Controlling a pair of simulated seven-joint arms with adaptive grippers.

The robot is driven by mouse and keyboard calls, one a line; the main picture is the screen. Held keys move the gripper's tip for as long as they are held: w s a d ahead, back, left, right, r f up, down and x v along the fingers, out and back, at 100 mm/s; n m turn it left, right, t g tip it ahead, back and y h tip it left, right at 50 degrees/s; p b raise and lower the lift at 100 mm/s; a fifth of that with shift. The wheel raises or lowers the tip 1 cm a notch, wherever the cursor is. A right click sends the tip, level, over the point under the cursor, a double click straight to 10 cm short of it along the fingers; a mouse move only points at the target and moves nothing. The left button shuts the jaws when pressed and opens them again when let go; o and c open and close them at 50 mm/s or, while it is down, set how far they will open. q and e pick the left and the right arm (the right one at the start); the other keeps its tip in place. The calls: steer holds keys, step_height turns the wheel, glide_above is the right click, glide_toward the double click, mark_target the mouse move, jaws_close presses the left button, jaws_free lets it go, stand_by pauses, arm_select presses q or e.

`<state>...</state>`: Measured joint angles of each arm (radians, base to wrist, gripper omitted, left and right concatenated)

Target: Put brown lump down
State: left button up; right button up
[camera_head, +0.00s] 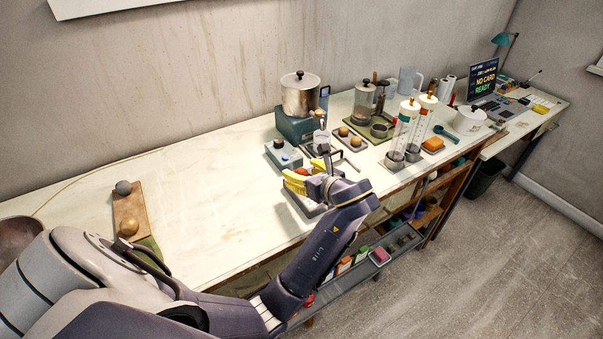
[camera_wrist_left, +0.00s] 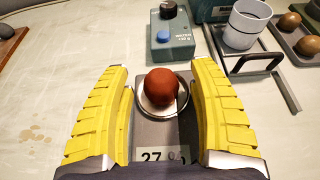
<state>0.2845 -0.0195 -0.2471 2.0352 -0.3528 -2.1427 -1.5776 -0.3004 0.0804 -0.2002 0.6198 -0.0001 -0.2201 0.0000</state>
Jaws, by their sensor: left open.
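A reddish-brown lump (camera_wrist_left: 161,87) rests on the round metal pan (camera_wrist_left: 160,108) of a small grey scale (camera_wrist_left: 160,133) in the left wrist view. The scale's display reads about 27, with the last digits unclear. My left gripper (camera_head: 303,180) is open over the scale, its yellow fingers (camera_wrist_left: 163,110) on either side of the lump with gaps to both. My right gripper is not in view.
A grey-blue box with a blue knob (camera_wrist_left: 170,43) and a white cup (camera_wrist_left: 246,24) stand just beyond the scale. Brown lumps (camera_wrist_left: 290,21) lie in a tray at right. A board (camera_head: 130,206) with two lumps lies left. The bench's middle-left is clear.

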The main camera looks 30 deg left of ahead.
arm_select(q)
steer(key=shift+v, duration=3.5)
